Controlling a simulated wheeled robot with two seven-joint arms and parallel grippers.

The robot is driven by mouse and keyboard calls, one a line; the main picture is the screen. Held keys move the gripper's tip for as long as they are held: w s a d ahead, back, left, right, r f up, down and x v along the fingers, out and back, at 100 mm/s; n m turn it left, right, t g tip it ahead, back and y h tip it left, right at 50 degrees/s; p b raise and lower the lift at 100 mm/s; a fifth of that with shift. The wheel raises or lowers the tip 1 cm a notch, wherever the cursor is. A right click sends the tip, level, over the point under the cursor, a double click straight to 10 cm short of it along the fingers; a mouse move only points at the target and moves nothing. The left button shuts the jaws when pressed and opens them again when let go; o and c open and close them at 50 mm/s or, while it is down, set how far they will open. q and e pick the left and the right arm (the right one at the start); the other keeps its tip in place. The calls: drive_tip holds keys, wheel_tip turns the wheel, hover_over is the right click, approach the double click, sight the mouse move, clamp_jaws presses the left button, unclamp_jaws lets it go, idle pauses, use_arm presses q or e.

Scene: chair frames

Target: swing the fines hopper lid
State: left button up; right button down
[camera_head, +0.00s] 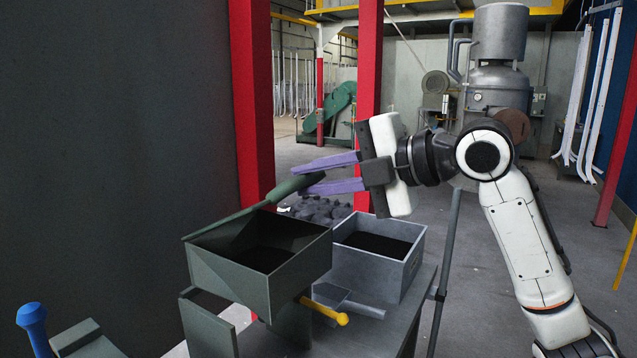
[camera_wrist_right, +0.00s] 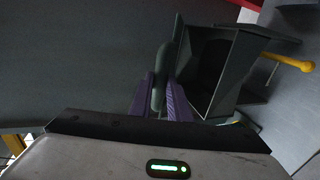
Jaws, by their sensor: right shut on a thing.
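The fines hopper is a dark green open box (camera_head: 232,283) on a stand in the head view, with black inside. Its green lid (camera_head: 227,223) is tilted up along the far left edge, and a rounded green handle (camera_head: 290,188) sticks out from it to the right. My right gripper (camera_head: 312,176), with purple fingers, is shut on the handle. The right wrist view shows the handle (camera_wrist_right: 160,75) between the purple fingers and the open hopper (camera_wrist_right: 207,75) to the right. My left gripper is not in view.
A grey bin (camera_head: 365,273) with dark contents stands right of the hopper. A blue knob (camera_head: 32,318) is at lower left. Red posts (camera_head: 252,100) stand behind.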

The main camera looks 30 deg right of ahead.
drive_tip(key=shift+r, duration=0.1)
drive_tip(key=shift+w+a+r, duration=0.3)
drive_tip(key=shift+w+r, duration=0.2)
drive_tip(key=shift+r, duration=0.25)
drive_tip(key=shift+w+a+r, duration=0.25)
drive_tip(key=shift+w+r, duration=0.25)
drive_tip(key=shift+r, duration=0.25)
drive_tip(key=shift+w+a+r, duration=0.3)
drive_tip(key=shift+w+r, duration=0.2)
drive_tip(key=shift+r, duration=0.35)
drive_tip(key=shift+w+a+r, duration=0.6)
drive_tip(key=shift+w+r, duration=0.2)
drive_tip(key=shift+w, duration=0.15)
drive_tip(key=shift+w+a+r, duration=0.55)
drive_tip(key=shift+w+r, duration=0.25)
drive_tip(key=shift+w, duration=0.15)
